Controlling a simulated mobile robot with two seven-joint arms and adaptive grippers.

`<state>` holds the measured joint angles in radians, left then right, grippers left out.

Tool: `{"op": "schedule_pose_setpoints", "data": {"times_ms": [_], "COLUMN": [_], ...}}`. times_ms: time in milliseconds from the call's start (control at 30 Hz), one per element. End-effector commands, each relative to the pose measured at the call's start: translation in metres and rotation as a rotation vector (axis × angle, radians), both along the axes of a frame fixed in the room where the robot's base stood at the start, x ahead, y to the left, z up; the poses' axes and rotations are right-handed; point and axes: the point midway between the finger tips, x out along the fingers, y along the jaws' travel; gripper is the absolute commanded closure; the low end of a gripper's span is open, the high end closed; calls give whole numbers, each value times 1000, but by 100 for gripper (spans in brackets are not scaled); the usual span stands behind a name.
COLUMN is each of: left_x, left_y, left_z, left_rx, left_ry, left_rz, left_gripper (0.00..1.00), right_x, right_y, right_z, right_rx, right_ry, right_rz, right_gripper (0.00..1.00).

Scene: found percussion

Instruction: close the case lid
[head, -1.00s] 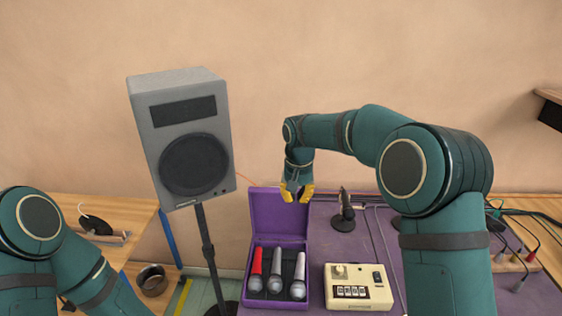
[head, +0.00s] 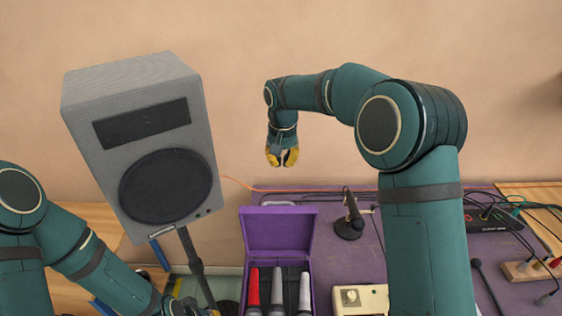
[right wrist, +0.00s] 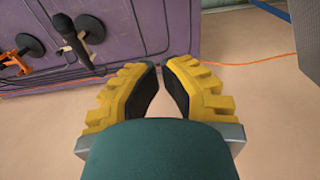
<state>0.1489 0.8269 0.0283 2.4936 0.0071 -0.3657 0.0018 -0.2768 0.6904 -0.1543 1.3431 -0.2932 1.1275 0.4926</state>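The purple case (head: 313,287) is open on the purple table, its lid (head: 278,230) raised at the back. Inside lie three microphones with red (head: 254,286), dark grey (head: 278,288) and light grey (head: 305,288) handles; their lower ends are cut off by the picture's edge. My right gripper (head: 282,164) hangs above and behind the lid, apart from it. My left gripper (head: 188,309) is barely visible at the bottom edge. The case does not show in the right wrist view.
A grey speaker (head: 140,140) on a stand (head: 196,264) rises left of the case. A desk microphone (head: 351,222) and a cream box (head: 361,299) stand to the right. Cables and a black device (head: 494,220) lie farther right. An orange cable (right wrist: 255,60) runs behind the table.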

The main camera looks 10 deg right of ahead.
Motion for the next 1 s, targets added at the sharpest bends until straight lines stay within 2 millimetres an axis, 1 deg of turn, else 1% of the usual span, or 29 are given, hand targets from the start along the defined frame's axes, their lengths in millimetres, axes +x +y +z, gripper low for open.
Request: {"op": "schedule_pose_setpoints", "data": {"times_ms": [33, 367, 533, 700, 1000], "left_x": [0, 0, 0, 0, 0], "left_y": [0, 0, 0, 0, 0], "left_z": [-1, -2, -2, -1, -1], "left_rx": [0, 1, 0, 0, 0], "left_ry": [0, -1, -1, -1, -1], "left_rz": [0, 0, 0, 0, 0], "left_gripper": [100, 100, 100, 100, 100], "right_x": [0, 4, -15, -28, -33], "right_y": [0, -1, 4, 7, 8], "right_z": [-11, -76, -81, -86, -87], "right_rx": [-1, -1, 0, 0, 0], "right_ry": [4, 3, 1, 0, -1], "right_rz": [0, 0, 1, 1, 0], "right_gripper": [100, 100, 100, 100, 100]}}
